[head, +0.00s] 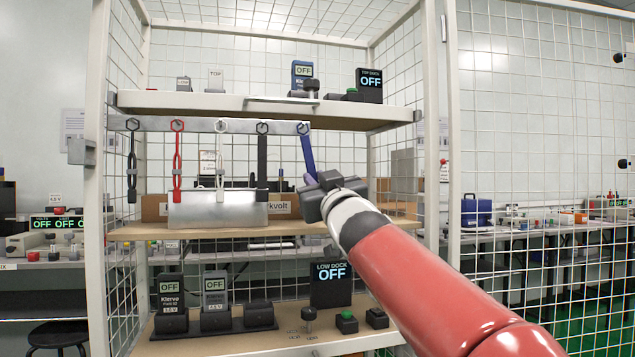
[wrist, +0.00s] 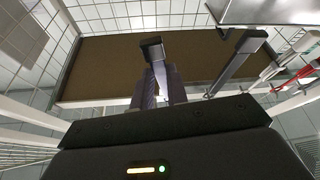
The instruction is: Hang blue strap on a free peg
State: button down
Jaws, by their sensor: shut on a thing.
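The blue strap (head: 308,155) slants slightly down to the right from the right end of the peg rail (head: 198,126). Its top overlaps the rightmost peg ring; I cannot tell whether it is looped on the peg or only in front of it. My gripper (head: 315,190) is shut on the lower part of the strap, whose lower end it hides in the head view. In the wrist view the blue strap (wrist: 147,88) shows between my fingers. A black strap (head: 132,165), a red strap (head: 177,160), a white strap (head: 220,160) and another black strap (head: 262,160) hang from the other pegs.
The rail sits below the upper shelf (head: 230,103). A silver bin (head: 217,213) stands on the middle shelf (head: 250,229) behind the straps. The hanging black strap (wrist: 236,66) is close on the right in the wrist view. A rack post (head: 432,120) rises beside my arm.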

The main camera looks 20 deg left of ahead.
jog(key=c, duration=1.3)
grip_release()
jog(key=s+d+f+m+g+h+p, duration=0.1)
jog(key=s+d+f+m+g+h, duration=0.3)
jog(key=d+f, duration=0.6)
jog(key=s+d+f+m+t+h+p, duration=0.15)
jog(key=s+d+f+h, duration=0.5)
jog(key=d, duration=0.75)
jog(key=s+d+f+m+g+h+p, duration=0.1)
jog(key=s+d+f+g, duration=0.4)
jog(key=s+f, duration=0.5)
jog(key=s+d+f+m+g+h+p, duration=0.1)
jog(key=s+d+f+m+g+p, duration=0.2)
jog(key=s+f, duration=0.8)
jog(key=shift+s+d+f+g+h+p, duration=0.25)
jog(key=shift+s+d+g+h+p, duration=0.1)
jog(key=shift+d+g, duration=0.65)
jog(key=shift+a, duration=0.1)
